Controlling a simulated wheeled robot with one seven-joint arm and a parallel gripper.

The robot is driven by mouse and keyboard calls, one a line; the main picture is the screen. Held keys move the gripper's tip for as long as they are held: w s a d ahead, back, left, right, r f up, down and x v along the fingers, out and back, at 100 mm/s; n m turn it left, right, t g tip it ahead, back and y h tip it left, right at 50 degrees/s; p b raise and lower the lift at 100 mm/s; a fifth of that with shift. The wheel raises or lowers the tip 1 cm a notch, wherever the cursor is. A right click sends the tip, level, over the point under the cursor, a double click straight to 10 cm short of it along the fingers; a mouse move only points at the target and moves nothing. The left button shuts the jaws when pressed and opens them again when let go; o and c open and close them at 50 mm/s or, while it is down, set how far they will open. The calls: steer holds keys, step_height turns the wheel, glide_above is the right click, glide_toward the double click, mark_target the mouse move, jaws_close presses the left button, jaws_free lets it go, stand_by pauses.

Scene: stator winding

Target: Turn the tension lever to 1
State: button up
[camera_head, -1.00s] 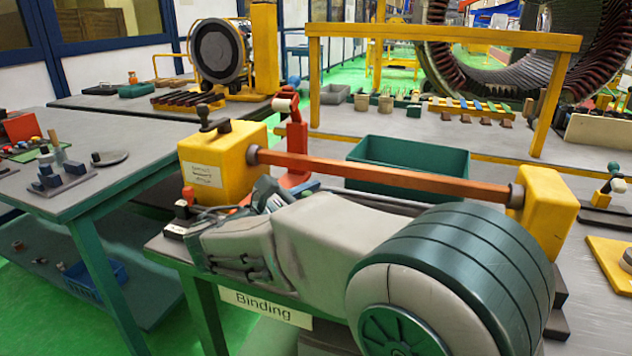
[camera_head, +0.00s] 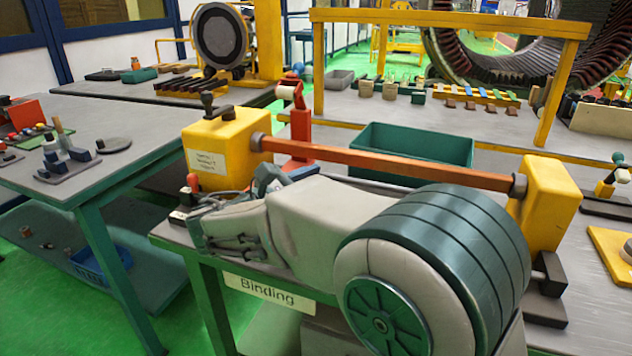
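A yellow box (camera_head: 228,150) at one end of the winding bench carries a black lever (camera_head: 207,98) and a short dark peg on its top. A white label (camera_head: 207,161) is on its front, too small to read. A small control with a red knob (camera_head: 193,182) stands below it at the bench corner. I cannot tell for sure which is the tension lever, nor its setting. My arm reaches left across the bench, with my gripper (camera_head: 199,222) by the red-knobbed control. The fingers are small and unclear; contact and opening cannot be told.
An orange bar (camera_head: 390,165) runs from the yellow box to a yellow post (camera_head: 545,205). A green bin (camera_head: 415,150) and a red stand (camera_head: 299,135) are behind it. A "Binding" sign (camera_head: 268,291) hangs on the bench front. A tool table (camera_head: 125,160) stands at left.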

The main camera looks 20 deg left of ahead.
steer(key=p+v, duration=0.1)
steer(key=v, duration=1.3)
steer(key=shift+p, duration=0.35)
steer(key=shift+w, duration=0.1)
steer(key=w+d+r+m+g+p, duration=0.15)
steer(key=d+m+g+p, duration=0.3)
steer(key=d, duration=0.85)
steer(key=w+d+r+m+g+p, duration=0.1)
steer(key=w+d+m+g+p, duration=0.35)
steer(key=d, duration=0.85)
steer(key=s+d+m+g+y+p, duration=0.3)
steer(key=s+d+m+y+p, duration=0.5)
steer(key=s+d+m, duration=0.5)
steer(key=r+m+y, duration=0.1)
steer(key=m, duration=0.3)
steer(key=shift+s+y, duration=0.3)
steer(key=shift+c, duration=0.2)
